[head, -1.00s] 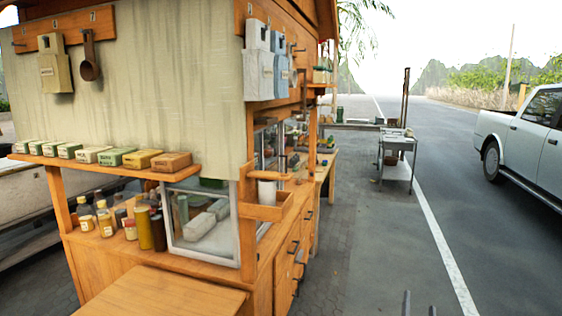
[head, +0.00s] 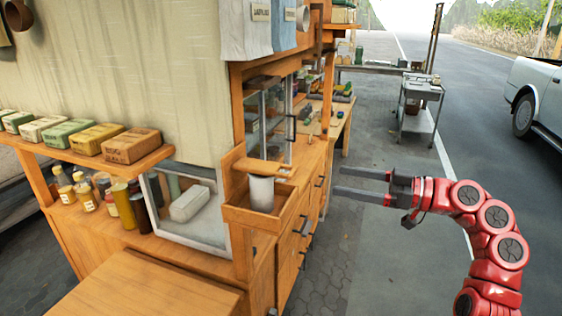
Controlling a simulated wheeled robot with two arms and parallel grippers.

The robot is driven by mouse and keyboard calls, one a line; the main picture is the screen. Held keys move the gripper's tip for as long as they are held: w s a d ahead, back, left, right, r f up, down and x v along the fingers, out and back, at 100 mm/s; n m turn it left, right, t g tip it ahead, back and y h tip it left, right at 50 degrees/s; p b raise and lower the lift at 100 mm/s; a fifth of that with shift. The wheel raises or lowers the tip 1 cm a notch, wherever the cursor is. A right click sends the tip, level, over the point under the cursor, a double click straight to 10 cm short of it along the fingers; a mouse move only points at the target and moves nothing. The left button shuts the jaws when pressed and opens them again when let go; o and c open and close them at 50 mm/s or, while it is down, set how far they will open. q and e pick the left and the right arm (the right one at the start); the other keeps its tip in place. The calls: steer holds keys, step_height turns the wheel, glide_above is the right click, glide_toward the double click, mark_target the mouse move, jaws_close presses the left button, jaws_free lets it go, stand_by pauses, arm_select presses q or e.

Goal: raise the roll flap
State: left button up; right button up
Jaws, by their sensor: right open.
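A beige cloth sheet (head: 130,75), which looks like the roll flap, hangs down the side of the wooden stall (head: 285,215). Its lower edge is behind or just above the shelf with boxes, and its top is out of the picture. My right gripper (head: 335,181) is open and empty, in the air to the right of the stall. Its two fingers point left toward the stall's drawer side, apart from it. The sheet is well to the left of the gripper, past the stall's corner. My left gripper is not in view.
A shelf (head: 170,156) of boxes juts out below the sheet. A small wooden bin (head: 235,214) with a white cylinder (head: 261,193) sticks out at the corner. A grey cart (head: 420,90) and a pickup (head: 540,100) stand farther off. Pavement right of the stall is clear.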

mark_target(280, 169)
steer(key=p+x, duration=0.5)
steer(key=x, duration=1)
steer(key=shift+w+a, duration=0.15)
steer(key=shift+a, duration=0.1)
jaws_close()
